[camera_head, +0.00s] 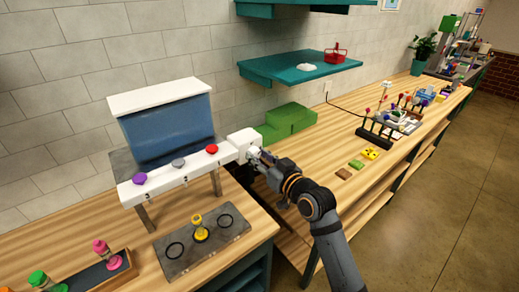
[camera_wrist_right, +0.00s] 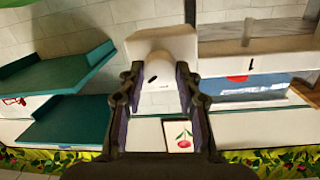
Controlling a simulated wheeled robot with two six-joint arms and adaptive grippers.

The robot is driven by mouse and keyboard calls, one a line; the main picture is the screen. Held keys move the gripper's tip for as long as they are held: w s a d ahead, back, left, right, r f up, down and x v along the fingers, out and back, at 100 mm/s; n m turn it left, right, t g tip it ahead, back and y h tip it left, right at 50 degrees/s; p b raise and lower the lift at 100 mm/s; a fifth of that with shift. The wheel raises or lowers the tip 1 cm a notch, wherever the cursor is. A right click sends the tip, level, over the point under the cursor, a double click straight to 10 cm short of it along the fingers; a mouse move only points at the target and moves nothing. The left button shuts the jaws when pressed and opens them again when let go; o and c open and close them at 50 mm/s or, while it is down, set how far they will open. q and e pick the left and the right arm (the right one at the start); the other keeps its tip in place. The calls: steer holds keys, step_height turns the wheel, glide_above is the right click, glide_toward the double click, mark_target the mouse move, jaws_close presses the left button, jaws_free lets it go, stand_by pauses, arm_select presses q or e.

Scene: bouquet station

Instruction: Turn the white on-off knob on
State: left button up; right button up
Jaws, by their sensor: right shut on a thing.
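The white on-off knob (camera_wrist_right: 157,78) shows in the right wrist view, with a small dark mark on it. It sits on the white housing (camera_wrist_right: 162,40) at the right end of the dispenser bar, which also shows in the head view (camera_head: 242,137). My right gripper (camera_head: 262,157) reaches that end from the right and is shut on the knob, a dark finger on each side. In the head view the gripper mostly hides the knob. My left gripper is not in view.
The dispenser has a blue tank (camera_head: 168,130) and purple, grey and red knobs along its white bar. A dark mat (camera_head: 180,262) with rings and a yellow item lies below. Green blocks (camera_head: 285,121) stand behind my gripper. A teal shelf (camera_head: 292,70) hangs above.

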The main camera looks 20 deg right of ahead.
steer(key=m+p, duration=0.3)
steer(key=m, duration=0.1)
steer(key=shift+r, duration=0.1)
steer(key=shift+d+m+y+p, duration=0.1)
steer(key=shift+m+y+p, duration=0.3)
steer(key=shift+m+p, duration=0.75)
steer(key=shift+f+m, duration=0.2)
steer(key=shift+m, duration=0.05)
steer(key=o, duration=1.2)
steer(key=shift+c, duration=0.2)
steer(key=shift+w+r, duration=0.1)
steer(key=v, duration=0.7)
steer(key=shift+s, duration=0.25)
